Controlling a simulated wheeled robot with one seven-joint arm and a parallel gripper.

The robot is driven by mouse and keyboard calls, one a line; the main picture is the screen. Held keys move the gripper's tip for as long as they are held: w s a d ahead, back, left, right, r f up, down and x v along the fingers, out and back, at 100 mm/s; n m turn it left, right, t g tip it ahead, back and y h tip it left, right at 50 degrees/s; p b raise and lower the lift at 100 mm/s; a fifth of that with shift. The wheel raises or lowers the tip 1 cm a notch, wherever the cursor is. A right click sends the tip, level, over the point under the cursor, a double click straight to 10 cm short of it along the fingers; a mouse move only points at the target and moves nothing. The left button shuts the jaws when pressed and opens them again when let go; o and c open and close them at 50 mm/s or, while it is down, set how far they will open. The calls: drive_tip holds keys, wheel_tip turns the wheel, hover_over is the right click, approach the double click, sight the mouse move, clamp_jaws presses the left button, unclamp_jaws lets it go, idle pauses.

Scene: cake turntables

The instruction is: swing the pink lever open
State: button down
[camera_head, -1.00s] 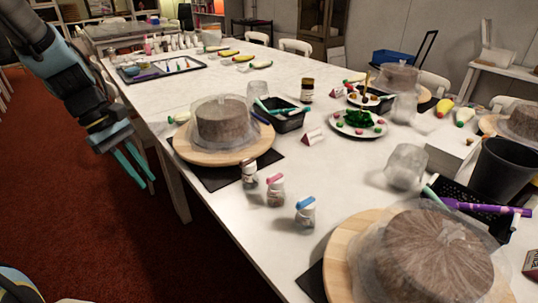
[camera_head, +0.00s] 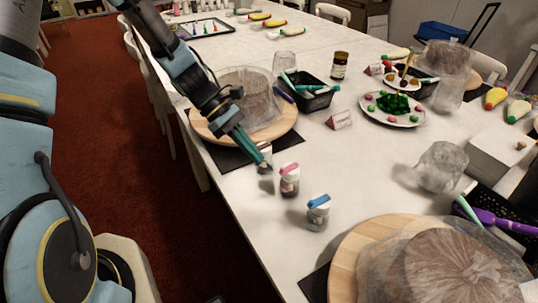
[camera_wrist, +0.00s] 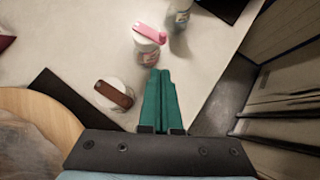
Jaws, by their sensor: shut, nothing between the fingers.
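The pink lever (camera_head: 289,168) lies across the top of a small clear jar (camera_head: 289,185) near the table's front edge. In the wrist view the pink lever (camera_wrist: 151,33) lies slantwise on the jar's white lid, ahead of my fingertips. My gripper (camera_head: 262,161) is shut and empty, with green fingers pointing down toward the table. In the head view its tips partly hide a jar just left of the pink-levered one. In the wrist view my gripper (camera_wrist: 160,73) ends just short of the pink-levered jar (camera_wrist: 146,52); I cannot tell whether they touch.
A brown-levered jar (camera_wrist: 114,95) stands left of my fingers. A blue-levered jar (camera_head: 318,213) stands on the pink one's other side. A wooden turntable (camera_head: 211,130) with a wrapped cake is behind my gripper. The table edge drops off close by.

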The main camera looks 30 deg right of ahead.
sight(289, 167)
drive_tip(key=shift+s+d+f+p, duration=0.1)
drive_tip(key=shift+s+d+p, duration=0.35)
drive_tip(key=shift+s, duration=0.5)
drive_tip(key=shift+s+d+p, duration=0.2)
drive_tip(key=shift+s+d, duration=0.3)
drive_tip(key=shift+s, duration=0.4)
drive_tip(key=shift+s+a+n, duration=0.1)
drive_tip(key=shift+s+n, duration=0.05)
drive_tip(key=shift+n, duration=0.15)
